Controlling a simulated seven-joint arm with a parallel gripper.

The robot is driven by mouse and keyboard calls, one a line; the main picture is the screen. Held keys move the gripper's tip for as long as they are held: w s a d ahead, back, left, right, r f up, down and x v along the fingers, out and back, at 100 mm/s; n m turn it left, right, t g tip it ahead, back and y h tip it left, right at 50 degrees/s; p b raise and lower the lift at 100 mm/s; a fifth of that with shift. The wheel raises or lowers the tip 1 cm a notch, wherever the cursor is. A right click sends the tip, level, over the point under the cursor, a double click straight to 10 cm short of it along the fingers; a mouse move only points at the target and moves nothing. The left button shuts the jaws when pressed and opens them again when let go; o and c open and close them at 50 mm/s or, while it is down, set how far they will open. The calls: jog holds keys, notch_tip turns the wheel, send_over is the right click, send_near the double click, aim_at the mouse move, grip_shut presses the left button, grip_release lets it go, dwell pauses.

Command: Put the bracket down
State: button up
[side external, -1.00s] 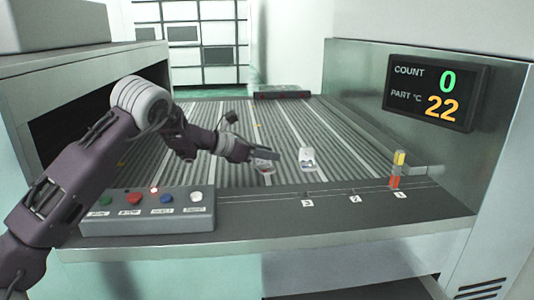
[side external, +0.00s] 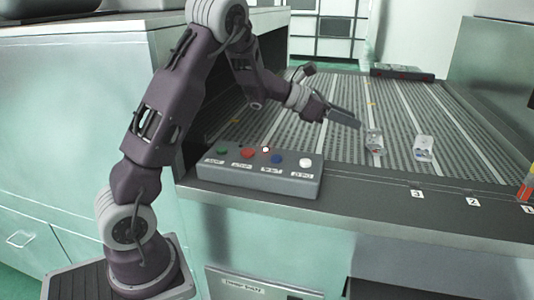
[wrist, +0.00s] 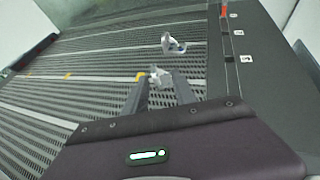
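A small grey metal bracket (side external: 374,142) rests on the ribbed conveyor bed, just beyond and below my fingertips. My gripper (side external: 357,124) is open and points down to the right over the bed. In the wrist view the fingers of my gripper (wrist: 160,78) stand apart, and the bracket (wrist: 159,77) shows in the gap at their tips. The fingers do not appear to grip it. A second pale casting (side external: 424,147) lies apart to its right; it also shows in the wrist view (wrist: 172,44).
A grey button box (side external: 260,172) stands on the front ledge, left of the castings. The ledge carries number tags (side external: 417,194) and a red-and-yellow post (side external: 526,188). A dark bar (side external: 402,72) lies at the bed's far end. Much of the bed (side external: 340,90) is clear.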

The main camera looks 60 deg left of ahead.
jog(key=s+d+r+m+g+h, duration=0.1)
jog(key=s+d+r+m+g, duration=0.25)
jog(key=s+d+m, duration=0.55)
jog(key=s+d+r+m+g+h, duration=0.2)
jog(key=s+d+r+m+g, duration=0.15)
jog(key=s+d+m, duration=0.65)
jog(key=s+a+f+m+y, duration=0.2)
jog(key=s+m, duration=0.4)
jog(key=s, duration=0.4)
jog(key=s+a+f+m+y, duration=0.3)
jog(key=s+a+m+y, duration=0.1)
jog(key=s, duration=0.6)
jog(key=m+y, duration=0.1)
jog(key=y, duration=0.1)
jog(key=shift+a+f+m+y, duration=0.3)
jog(key=shift+f+m, duration=0.05)
jog(key=shift+m, duration=0.05)
